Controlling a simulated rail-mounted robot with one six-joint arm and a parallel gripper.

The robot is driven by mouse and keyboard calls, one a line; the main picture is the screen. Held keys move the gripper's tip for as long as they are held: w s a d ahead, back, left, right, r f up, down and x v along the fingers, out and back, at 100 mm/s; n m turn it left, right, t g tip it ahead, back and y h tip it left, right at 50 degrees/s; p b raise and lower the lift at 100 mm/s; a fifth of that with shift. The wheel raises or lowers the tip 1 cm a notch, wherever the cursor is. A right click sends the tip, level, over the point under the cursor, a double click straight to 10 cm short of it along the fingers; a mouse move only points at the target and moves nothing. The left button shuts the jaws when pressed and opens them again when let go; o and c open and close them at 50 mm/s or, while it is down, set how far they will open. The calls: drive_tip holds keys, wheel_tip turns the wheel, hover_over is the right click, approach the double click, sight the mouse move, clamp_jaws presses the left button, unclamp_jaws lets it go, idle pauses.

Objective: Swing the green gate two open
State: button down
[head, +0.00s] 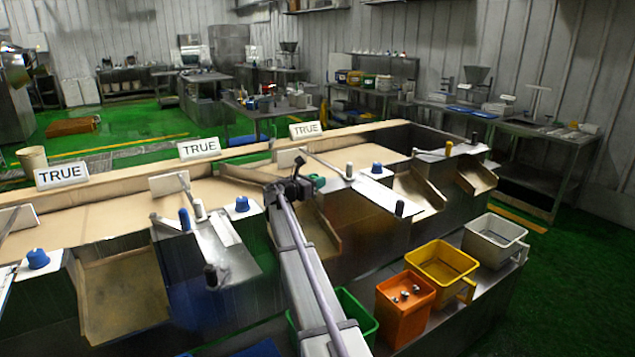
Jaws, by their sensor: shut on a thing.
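My gripper (301,184) is at the middle of the sorting bench, at the end of my arm reaching up from the bottom of the picture. It is shut on a green knob (318,181), which shows just right of the jaws and is partly hidden by them. A pale gate paddle (290,157) stands on the belt just behind the gripper. A thin metal bar (325,163) runs from near the paddle to a grey-green post (349,170) on the right. How the green knob joins the gate is too small to tell.
A blue knob (241,204) and a blue-topped post (184,219) stand left of my gripper; another blue knob (377,168) is right. Chutes (320,235) drop toward me. Orange (405,310), yellow (441,262) and white bins (495,240) stand at the front right. TRUE signs (199,148) line the back.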

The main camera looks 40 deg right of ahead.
drive_tip(key=shift+s+a+f, duration=0.1)
drive_tip(key=shift+s, duration=0.15)
drive_tip(key=c, duration=1.2)
unclamp_jaws()
drive_tip(key=shift+c, duration=0.2)
drive_tip(key=o, duration=0.3)
drive_tip(key=shift+a, duration=0.1)
drive_tip(key=shift+o, duration=0.4)
drive_tip(key=shift+w, duration=0.1)
drive_tip(key=s+a, duration=0.1)
drive_tip(key=a, duration=0.9)
drive_tip(key=shift+s+a, duration=0.15)
drive_tip(key=shift+a, duration=0.15)
